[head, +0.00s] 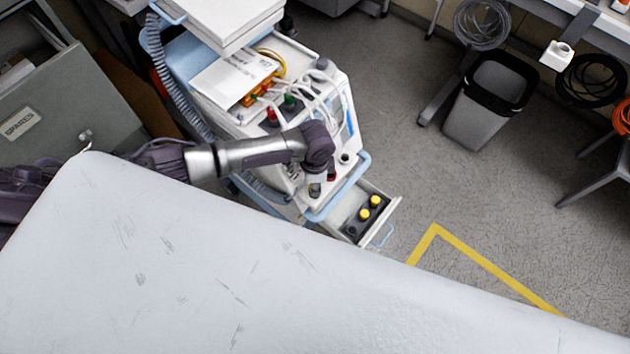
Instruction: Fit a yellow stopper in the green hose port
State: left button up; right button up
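Two yellow stoppers, one (364,214) nearer and one (375,201) farther, sit upright in a dark holder in the open drawer (391,208) of the cart. The green hose port (290,102) shows on top of the white pump unit, among pale hoses and beside a red port (271,115). My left arm reaches in from the left across the front of the pump. My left gripper (315,190) points down, left of the drawer and apart from the stoppers. Its fingers are too small and foreshortened to read. My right gripper is not in view.
A white box and a paper sheet (232,78) lie on the cart's top, next to an orange item. A coiled grey hose (160,70) hangs at the cart's left. A grey cabinet marked SPARES (60,110) stands left. A bin (487,105) stands right. Floor right of the drawer is clear.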

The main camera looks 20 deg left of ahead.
pick_arm(q)
jog(key=shift+f+b, duration=0.3)
jog(key=shift+f, duration=0.3)
jog(key=o, duration=0.9)
jog(key=shift+c, duration=0.2)
jog(key=shift+r, duration=0.1)
notch_tip(320, 180, up, 12)
